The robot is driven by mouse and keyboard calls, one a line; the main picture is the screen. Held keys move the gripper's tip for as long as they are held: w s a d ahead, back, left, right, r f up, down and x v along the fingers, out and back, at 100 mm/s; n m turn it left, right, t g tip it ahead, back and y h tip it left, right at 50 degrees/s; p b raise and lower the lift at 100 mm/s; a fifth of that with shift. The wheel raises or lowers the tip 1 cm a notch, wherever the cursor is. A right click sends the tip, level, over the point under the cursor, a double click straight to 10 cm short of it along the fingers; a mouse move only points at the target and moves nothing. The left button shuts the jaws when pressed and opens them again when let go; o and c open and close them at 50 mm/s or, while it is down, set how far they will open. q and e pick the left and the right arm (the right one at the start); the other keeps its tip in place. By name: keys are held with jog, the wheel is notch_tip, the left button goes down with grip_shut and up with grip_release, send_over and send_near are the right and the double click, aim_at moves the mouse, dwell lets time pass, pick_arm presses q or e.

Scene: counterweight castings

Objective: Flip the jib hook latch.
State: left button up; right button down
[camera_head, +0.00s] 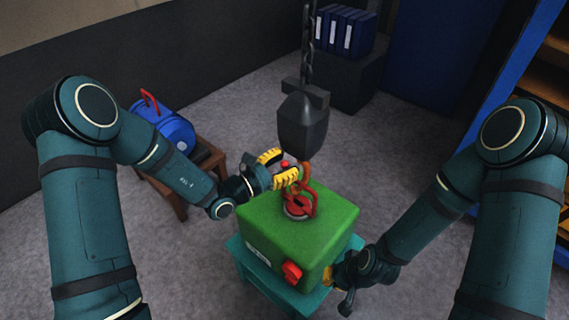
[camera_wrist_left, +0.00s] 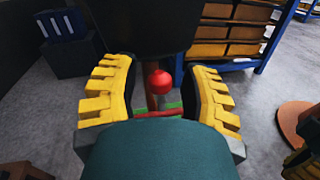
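The jib hook's dark block (camera_head: 303,125) hangs on a chain above a green casting (camera_head: 300,235). The orange hook (camera_head: 306,170) shows below it, close to the red lifting ring (camera_head: 303,203) on the casting's top. A red ball knob (camera_head: 284,164), apparently the latch's, sits beside the hook. My left gripper (camera_head: 277,169) is open, its yellow fingers around the knob. In the left wrist view the knob (camera_wrist_left: 160,82) lies between the fingers with gaps both sides. My right gripper (camera_head: 335,273) is low at the casting's right side; its fingers are mostly hidden.
The casting stands on a teal stand (camera_head: 276,288), with a red part (camera_head: 292,272) on its front. A blue rounded object with a red handle (camera_head: 170,128) sits on a wooden stool (camera_head: 182,201) at left. Blue binders (camera_head: 343,32) and shelving (camera_head: 545,70) stand behind. Grey floor is open between.

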pick_arm(q)
grip_shut()
jog(key=shift+s+a+f+t+h+b, duration=0.15)
jog(key=shift+f+t+h+b, duration=0.2)
jog(key=shift+b, duration=0.5)
jog(key=shift+s+a+f+t+h+b, duration=0.2)
jog(key=shift+f+t+h+b, duration=0.2)
jog(key=shift+b, duration=0.35)
jog(key=shift+s+a+f+m+t+h, duration=0.2)
jog(key=shift+f+m+t+h, duration=0.4)
jog(key=shift+h, duration=0.45)
jog(key=shift+s+a+f+m+t+h, duration=0.1)
jog(key=shift+s+f+m+t+h, duration=0.15)
jog(key=shift+f+m+t+h, duration=0.55)
jog(key=shift+r+n+h, duration=0.1)
jog(key=shift+n+h, duration=0.2)
